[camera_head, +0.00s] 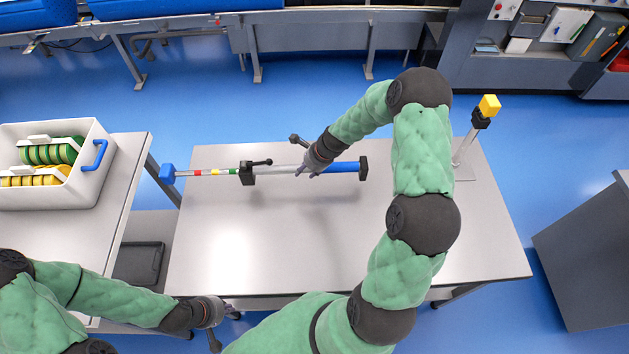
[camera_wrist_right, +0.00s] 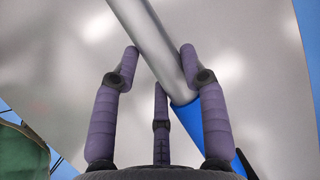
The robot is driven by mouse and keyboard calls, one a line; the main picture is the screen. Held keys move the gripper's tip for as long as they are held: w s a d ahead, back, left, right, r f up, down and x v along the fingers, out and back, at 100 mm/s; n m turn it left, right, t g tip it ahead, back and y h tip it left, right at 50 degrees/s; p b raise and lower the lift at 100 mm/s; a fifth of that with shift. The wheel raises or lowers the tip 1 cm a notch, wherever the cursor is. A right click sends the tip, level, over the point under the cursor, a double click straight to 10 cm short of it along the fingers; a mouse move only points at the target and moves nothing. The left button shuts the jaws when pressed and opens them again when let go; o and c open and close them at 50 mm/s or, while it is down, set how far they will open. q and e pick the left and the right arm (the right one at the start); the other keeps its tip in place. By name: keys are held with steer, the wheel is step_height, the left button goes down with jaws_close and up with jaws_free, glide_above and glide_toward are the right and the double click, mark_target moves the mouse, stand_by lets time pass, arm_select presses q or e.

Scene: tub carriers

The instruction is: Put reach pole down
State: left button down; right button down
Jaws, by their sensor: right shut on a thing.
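The reach pole (camera_head: 285,169) lies lengthwise over the middle table. It has a blue tip at the left, coloured bands, a silver tube and a blue grip section (camera_head: 343,168) at the right. My right gripper (camera_head: 306,170) is shut on the silver tube just left of the blue section. In the right wrist view the tube (camera_wrist_right: 150,45) runs between the purple fingers (camera_wrist_right: 160,62). Black holders (camera_head: 247,174) sit along the pole; I cannot tell if they bear it. My left gripper (camera_head: 225,312) is at the table's near left edge, away from the pole; its fingers are unclear.
The grey table (camera_head: 420,255) has clear room in front of the pole. A white tub (camera_head: 95,185) with green and yellow rolls stands on the left table. A dark cabinet (camera_head: 590,250) is at right.

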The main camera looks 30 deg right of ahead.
steer(key=shift+s+d+f+b, duration=0.2)
steer(key=shift+d+f+b, duration=0.4)
steer(key=shift+d+f, duration=0.8)
step_height(320, 180, down, 3)
steer(key=shift+f+b, duration=0.15)
steer(key=shift+b, duration=0.55)
steer(key=c, duration=0.7)
jaws_free()
steer(key=shift+s, duration=0.1)
steer(key=p+v, duration=0.3)
steer(key=v, duration=0.9)
